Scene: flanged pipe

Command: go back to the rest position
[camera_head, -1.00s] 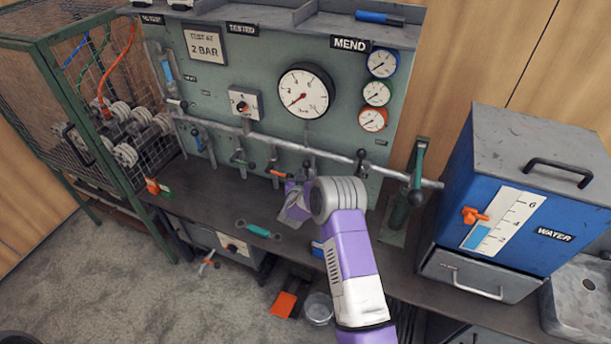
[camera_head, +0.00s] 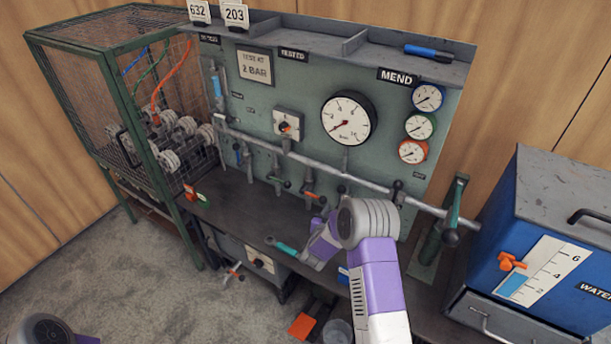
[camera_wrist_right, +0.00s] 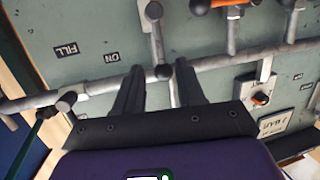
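My right arm comes in from the bottom of the head view, its purple and grey links in front of the bench. My right gripper (camera_head: 318,250) is above the front of the bench, partly hidden by its own wrist. In the right wrist view its two dark fingers (camera_wrist_right: 157,85) are apart with nothing held between them. A valve lever with a ball end (camera_wrist_right: 162,72) shows between and beyond the fingertips. A grey and purple part of my left arm shows at the bottom left of the head view. My left gripper is out of view.
The green test panel (camera_head: 300,85) carries a pipe (camera_head: 330,169) with several valves. A teal tool (camera_head: 287,249) lies near my right gripper. A mesh cage (camera_head: 85,90) stands left, a blue water tank (camera_head: 545,225) right. The floor (camera_head: 110,275) at lower left is clear.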

